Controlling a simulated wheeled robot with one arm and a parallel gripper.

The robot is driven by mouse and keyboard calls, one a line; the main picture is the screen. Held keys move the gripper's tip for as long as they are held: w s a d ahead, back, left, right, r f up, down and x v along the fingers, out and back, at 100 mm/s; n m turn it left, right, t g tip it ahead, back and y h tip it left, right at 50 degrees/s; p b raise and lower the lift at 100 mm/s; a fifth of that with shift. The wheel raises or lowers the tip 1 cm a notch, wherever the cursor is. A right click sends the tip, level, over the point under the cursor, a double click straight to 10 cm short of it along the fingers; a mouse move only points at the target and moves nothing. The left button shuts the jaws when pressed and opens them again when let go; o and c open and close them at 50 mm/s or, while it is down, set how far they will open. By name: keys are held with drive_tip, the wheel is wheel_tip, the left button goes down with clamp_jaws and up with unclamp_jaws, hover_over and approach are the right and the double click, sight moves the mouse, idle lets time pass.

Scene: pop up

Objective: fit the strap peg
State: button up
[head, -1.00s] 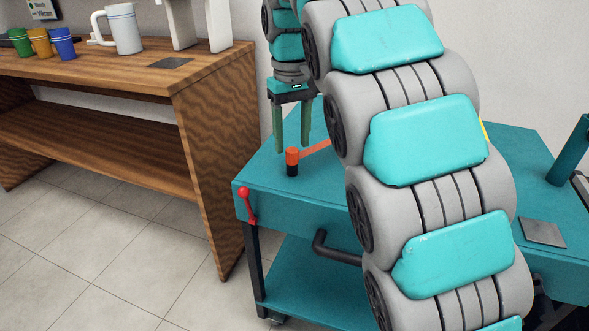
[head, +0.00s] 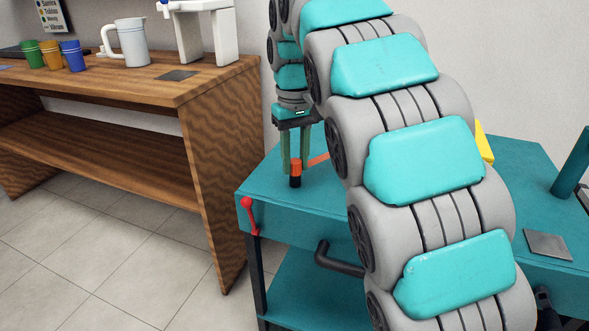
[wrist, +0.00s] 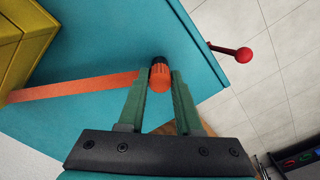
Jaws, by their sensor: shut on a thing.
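The strap peg (head: 295,168), with an orange upper part and a black lower part, stands upright near the front left corner of the teal cart top. My gripper (head: 295,162) comes down from above with its green fingers on either side of the peg. In the wrist view, the peg (wrist: 162,82) sits between the fingertips of my gripper (wrist: 163,78), which is shut on it. A flat orange strap (wrist: 75,87) runs from beside the peg to the yellow block (wrist: 22,42). I cannot tell whether the peg's bottom touches the cart top.
The teal cart (head: 265,190) has a red-knobbed lever (head: 248,205) at its front left corner. A grey plate (head: 548,245) lies at its right. My arm hides the middle. A wooden table (head: 150,85) with cups and a jug (head: 132,45) stands at left.

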sight(296, 161)
clamp_jaws()
drive_tip(key=shift+r+p, duration=1.45)
drive_tip(key=shift+r, duration=1.05)
